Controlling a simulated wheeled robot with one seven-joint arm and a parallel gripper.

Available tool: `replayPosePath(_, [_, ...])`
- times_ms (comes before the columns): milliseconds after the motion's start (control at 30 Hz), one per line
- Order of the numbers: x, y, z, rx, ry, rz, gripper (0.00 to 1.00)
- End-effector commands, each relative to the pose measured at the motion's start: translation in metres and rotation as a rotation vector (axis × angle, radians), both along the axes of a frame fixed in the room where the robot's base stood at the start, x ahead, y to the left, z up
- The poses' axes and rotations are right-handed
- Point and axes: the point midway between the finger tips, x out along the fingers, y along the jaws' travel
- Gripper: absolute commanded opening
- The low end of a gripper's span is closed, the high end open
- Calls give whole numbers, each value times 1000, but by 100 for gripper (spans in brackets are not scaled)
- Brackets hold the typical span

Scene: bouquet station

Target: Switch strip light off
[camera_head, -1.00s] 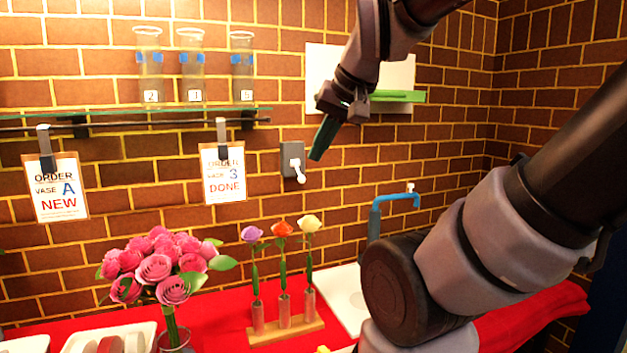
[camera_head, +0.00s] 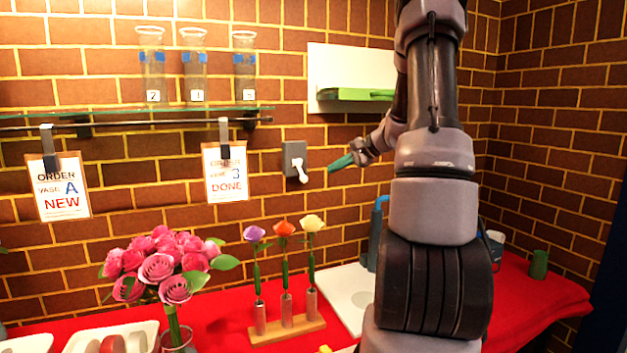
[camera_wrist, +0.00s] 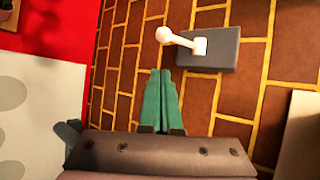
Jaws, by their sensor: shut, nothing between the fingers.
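A grey switch plate (camera_head: 291,159) with a white lever is mounted on the brick wall, right of the order cards. In the head view its white lever (camera_head: 301,173) points down and to the right. In the wrist view the plate (camera_wrist: 222,49) is at the upper right and the lever (camera_wrist: 178,39) sticks out to the left, ending in a round knob. My gripper (camera_head: 341,162), with green fingers, is shut and empty just right of the switch, apart from it. In the wrist view the shut fingertips (camera_wrist: 160,75) lie below the knob, with a gap between. No strip light is clearly seen.
A green tray (camera_head: 355,94) on a white panel (camera_head: 340,66) is above my gripper. A glass shelf (camera_head: 130,117) with several vases is at left. Roses in a wooden stand (camera_head: 287,331) and a pink bouquet (camera_head: 165,265) stand below on the red table (camera_head: 228,314).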

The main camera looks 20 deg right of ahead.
Motion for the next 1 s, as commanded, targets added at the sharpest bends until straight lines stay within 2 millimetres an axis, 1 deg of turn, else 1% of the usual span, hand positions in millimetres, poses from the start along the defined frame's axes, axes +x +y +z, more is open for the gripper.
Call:
replayPosePath(33, [5, -10, -7, 17, -4, -23, 0])
replayPosePath(100, [9, -19, -11, 32, -10, -43, 0])
replayPosePath(167, [10, -23, -14, 38, -13, -50, 0])
replayPosePath(533, [12, -22, -15, 39, -14, -51, 0])
replayPosePath(667, [20, -16, -20, 40, -14, -50, 0])
replayPosePath(767, [32, -8, -29, 41, -13, -49, 0])
replayPosePath(1000, [70, 18, -55, 41, -12, -49, 0])
